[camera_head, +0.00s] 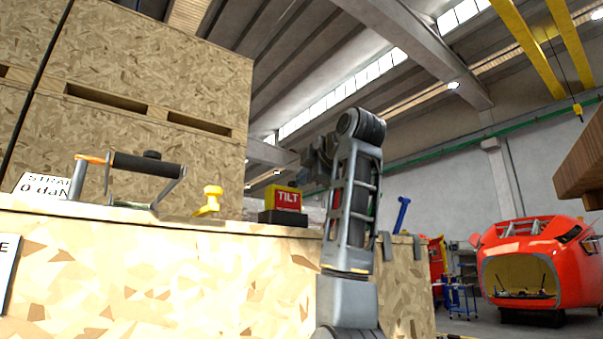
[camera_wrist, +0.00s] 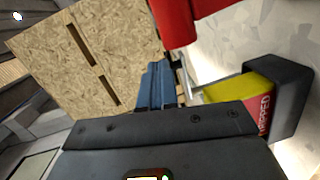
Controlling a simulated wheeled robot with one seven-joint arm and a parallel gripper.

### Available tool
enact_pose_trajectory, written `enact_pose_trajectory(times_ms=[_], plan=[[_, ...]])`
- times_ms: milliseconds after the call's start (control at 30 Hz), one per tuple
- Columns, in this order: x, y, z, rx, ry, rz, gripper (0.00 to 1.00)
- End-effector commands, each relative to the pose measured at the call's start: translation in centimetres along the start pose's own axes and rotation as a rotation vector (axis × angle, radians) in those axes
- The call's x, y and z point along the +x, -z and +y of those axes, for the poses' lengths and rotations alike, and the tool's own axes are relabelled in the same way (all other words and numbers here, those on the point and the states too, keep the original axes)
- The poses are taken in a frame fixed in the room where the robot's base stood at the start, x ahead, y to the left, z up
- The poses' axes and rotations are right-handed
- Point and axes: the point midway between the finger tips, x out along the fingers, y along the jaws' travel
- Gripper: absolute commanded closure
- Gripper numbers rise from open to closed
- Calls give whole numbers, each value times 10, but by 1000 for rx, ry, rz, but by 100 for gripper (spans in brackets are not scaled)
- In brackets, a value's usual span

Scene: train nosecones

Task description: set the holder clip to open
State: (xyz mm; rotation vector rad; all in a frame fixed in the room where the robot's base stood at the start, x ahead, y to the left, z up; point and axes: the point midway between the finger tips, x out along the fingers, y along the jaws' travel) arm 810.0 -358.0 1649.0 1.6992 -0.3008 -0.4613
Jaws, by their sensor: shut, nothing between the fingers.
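In the wrist view a yellow and red block (camera_wrist: 250,95) marked TRIPPED sits in a black holder (camera_wrist: 292,100) at the right. A thin metal bar (camera_wrist: 190,78) and a large red part (camera_wrist: 190,18) are just beyond my fingers; I cannot tell which piece is the holder clip. My gripper (camera_wrist: 157,72) shows blue fingers, shut and empty, left of the block and close to the bar. In the head view my gripper (camera_head: 316,165) is partly hidden behind my arm.
A black-grip crank handle (camera_head: 147,166) and a yellow knob (camera_head: 208,201) stand on the crate top (camera_head: 110,211) left of the block. Tall chipboard crates (camera_head: 150,75) rise behind. A red nosecone (camera_head: 530,262) stands far right. Room above the crate is free.

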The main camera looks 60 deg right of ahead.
Motion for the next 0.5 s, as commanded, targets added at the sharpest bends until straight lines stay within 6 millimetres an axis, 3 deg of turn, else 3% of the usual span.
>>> enact_pose_trajectory(times_ms=[500], plan=[[15, -7, 3, 0, 0, -1, 100]])
